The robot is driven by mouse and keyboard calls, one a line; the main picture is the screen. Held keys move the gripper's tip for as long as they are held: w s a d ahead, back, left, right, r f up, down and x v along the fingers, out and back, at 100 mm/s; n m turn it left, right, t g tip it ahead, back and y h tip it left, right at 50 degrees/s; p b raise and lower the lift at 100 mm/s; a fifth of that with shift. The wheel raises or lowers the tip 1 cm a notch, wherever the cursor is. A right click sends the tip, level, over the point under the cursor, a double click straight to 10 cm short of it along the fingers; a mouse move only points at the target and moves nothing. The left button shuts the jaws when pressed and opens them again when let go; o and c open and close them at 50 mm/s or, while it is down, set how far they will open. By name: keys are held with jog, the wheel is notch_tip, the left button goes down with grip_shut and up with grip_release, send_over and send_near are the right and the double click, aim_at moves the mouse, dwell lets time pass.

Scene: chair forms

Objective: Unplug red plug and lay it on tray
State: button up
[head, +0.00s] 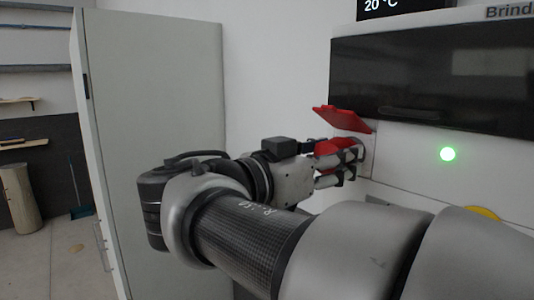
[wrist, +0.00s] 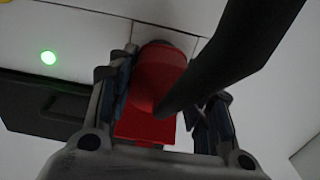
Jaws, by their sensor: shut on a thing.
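The red plug (head: 327,147) is between the fingers of my gripper (head: 345,168), at the socket on the white machine front. In the wrist view, the red plug (wrist: 160,72) shows between both fingers of my gripper (wrist: 163,85), which is shut on it. The plug's front end is against or very near the machine; I cannot tell how deep it sits. A red flap (head: 343,118) stands open above the plug; it also shows in the wrist view (wrist: 145,129). A thick black cable (wrist: 235,40) crosses the wrist view from the plug. No tray is in view.
The machine's dark window (head: 440,80) is above and right of the socket. A green light (head: 447,154) glows right of it, with a yellow part (head: 483,213) lower down. A tall grey cabinet (head: 155,100) stands left. Open floor lies far left.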

jog(key=shift+b+v, duration=0.6)
jog(key=shift+v, duration=1.15)
jog(key=shift+b+v, duration=0.65)
jog(key=shift+v, duration=1.8)
